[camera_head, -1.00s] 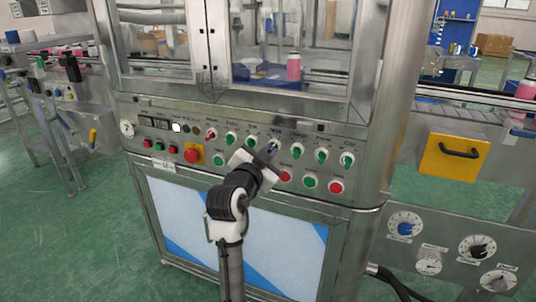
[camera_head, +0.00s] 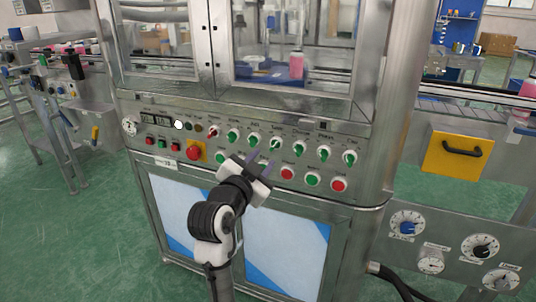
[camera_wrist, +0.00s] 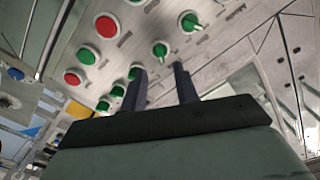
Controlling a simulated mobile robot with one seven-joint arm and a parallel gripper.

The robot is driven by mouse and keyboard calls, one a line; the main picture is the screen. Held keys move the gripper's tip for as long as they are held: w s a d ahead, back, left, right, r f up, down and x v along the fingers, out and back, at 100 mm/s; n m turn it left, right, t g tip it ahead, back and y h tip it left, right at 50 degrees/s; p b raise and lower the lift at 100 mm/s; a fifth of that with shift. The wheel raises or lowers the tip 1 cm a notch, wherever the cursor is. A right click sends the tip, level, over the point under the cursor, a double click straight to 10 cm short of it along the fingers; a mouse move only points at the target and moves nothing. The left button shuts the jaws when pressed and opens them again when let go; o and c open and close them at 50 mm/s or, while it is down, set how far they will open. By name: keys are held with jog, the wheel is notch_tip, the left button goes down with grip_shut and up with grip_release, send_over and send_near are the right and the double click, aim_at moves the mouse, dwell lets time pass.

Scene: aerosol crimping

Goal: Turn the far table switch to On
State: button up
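A row of green-handled rotary switches runs along the machine's sloped control panel (camera_head: 165,148). The labels are too small to read surely, so I cannot tell which is the far table switch. One green switch (camera_head: 276,143) sits just above my gripper (camera_head: 262,160), with others to its left (camera_head: 254,140) and right (camera_head: 299,149). My gripper's two fingers are parted with nothing between them, apart from the knobs. In the wrist view, my gripper (camera_wrist: 161,70) points toward the row; one green switch (camera_wrist: 160,50) shows beyond the gap and another (camera_wrist: 191,21) farther up.
A red emergency button (camera_head: 193,153) on a yellow plate is left of my gripper. Red (camera_head: 287,173) and green (camera_head: 312,179) push buttons lie below the switches, close to my fingers. Glass doors stand above the panel. Green floor is free in front.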

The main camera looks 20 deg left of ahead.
jog(key=s, duration=0.7)
jog(key=shift+s+a, duration=0.15)
jog(key=shift+s, duration=0.15)
